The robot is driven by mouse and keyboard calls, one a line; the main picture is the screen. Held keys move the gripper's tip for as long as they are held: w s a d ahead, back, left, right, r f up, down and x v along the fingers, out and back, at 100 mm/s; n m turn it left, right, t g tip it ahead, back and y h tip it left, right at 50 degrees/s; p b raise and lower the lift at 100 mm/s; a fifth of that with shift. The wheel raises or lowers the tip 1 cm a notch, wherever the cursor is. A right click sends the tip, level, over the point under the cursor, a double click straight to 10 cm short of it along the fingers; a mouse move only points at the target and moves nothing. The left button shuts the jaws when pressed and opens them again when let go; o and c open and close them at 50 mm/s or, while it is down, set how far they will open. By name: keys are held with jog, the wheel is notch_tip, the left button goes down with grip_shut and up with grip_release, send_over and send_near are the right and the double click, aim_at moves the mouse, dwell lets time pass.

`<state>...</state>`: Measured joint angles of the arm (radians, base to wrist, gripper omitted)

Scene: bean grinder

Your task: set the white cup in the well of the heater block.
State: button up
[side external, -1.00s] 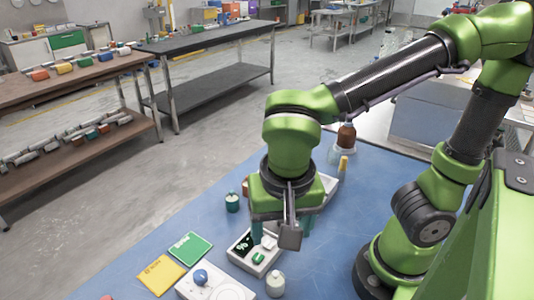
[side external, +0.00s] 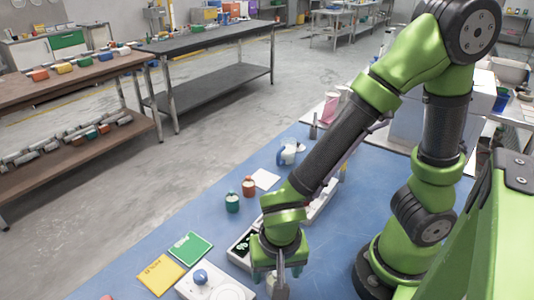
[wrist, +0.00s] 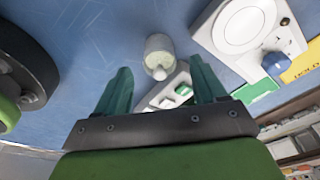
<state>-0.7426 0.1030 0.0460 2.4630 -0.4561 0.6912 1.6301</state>
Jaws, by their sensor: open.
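My gripper (side external: 279,268) is low over the front of the blue table, with its fingers pointing down. In the wrist view the two green fingers (wrist: 160,66) are apart with nothing held between them. A small whitish round container (wrist: 158,48) stands beyond the fingertips, apart from them; I cannot tell if it is the white cup. In the side view my gripper mostly hides it. A long white block (side external: 322,204) lies partly behind my arm; I cannot tell if it is the heater block, and no well is clear.
A white device with a round plate (wrist: 240,24) and blue knob stands beside the container. Green (side external: 190,247) and yellow (side external: 160,275) cards lie left.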

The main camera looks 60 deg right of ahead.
jog(key=shift+w+d+f, duration=0.1)
jog(key=shift+f, duration=0.75)
jog(key=shift+c, duration=0.3)
jog(key=shift+r, duration=0.1)
jog(key=c, duration=1.2)
